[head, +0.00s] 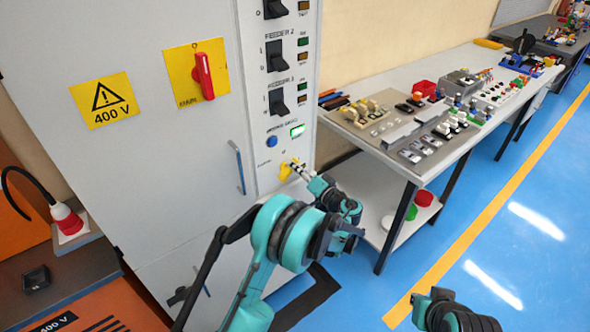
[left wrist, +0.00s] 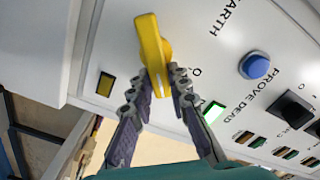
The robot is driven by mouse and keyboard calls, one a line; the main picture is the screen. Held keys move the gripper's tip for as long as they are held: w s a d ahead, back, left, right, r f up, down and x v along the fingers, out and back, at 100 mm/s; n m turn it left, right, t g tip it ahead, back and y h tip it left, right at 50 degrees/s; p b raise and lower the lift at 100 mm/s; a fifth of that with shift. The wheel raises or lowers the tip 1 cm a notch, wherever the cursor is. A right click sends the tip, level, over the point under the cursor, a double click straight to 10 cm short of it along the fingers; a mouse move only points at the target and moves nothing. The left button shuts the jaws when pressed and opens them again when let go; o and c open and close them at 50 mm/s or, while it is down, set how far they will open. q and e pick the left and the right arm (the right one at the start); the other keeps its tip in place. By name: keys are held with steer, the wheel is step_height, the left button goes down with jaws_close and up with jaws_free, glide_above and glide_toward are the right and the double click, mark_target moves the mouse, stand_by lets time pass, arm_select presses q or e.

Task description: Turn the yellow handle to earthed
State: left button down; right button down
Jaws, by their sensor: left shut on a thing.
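The yellow handle (head: 285,171) is low on the grey cabinet's narrow control panel, partly hidden by my left gripper (head: 298,167). In the left wrist view the yellow handle (left wrist: 153,45) fills the upper middle. The fingers of my left gripper (left wrist: 160,78) are shut on its near end, one on each side. The word EARTH and an O mark are printed beside the handle. Which mark the handle points to I cannot tell. Part of my right arm shows at the bottom right of the head view; its gripper is not in view.
A blue button (left wrist: 257,66) labelled PROVE DEAD, a lit green indicator (left wrist: 213,112) and an amber indicator (left wrist: 105,84) surround the handle. Black feeder switches (head: 278,102) are above. A red handle (head: 204,76) is on the cabinet door. A workbench (head: 400,174) stands to the right.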

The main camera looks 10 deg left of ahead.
arm_select(q)
steer(key=shift+w+d+f+m+b, duration=0.15)
steer(key=shift+f+m, duration=0.1)
steer(key=shift+m, duration=1)
steer(key=shift+a+f+m+b, duration=0.1)
steer(key=shift+f+m+b, duration=0.1)
steer(key=shift+m, duration=1.1)
steer(key=shift+w+d+f+m+b, duration=0.15)
steer(key=shift+f+m, duration=0.1)
steer(key=shift+m, duration=1)
steer(key=shift+s, duration=0.1)
steer(key=c, duration=1.4)
jaws_free()
steer(key=shift+c, duration=0.2)
steer(key=v, duration=1.2)
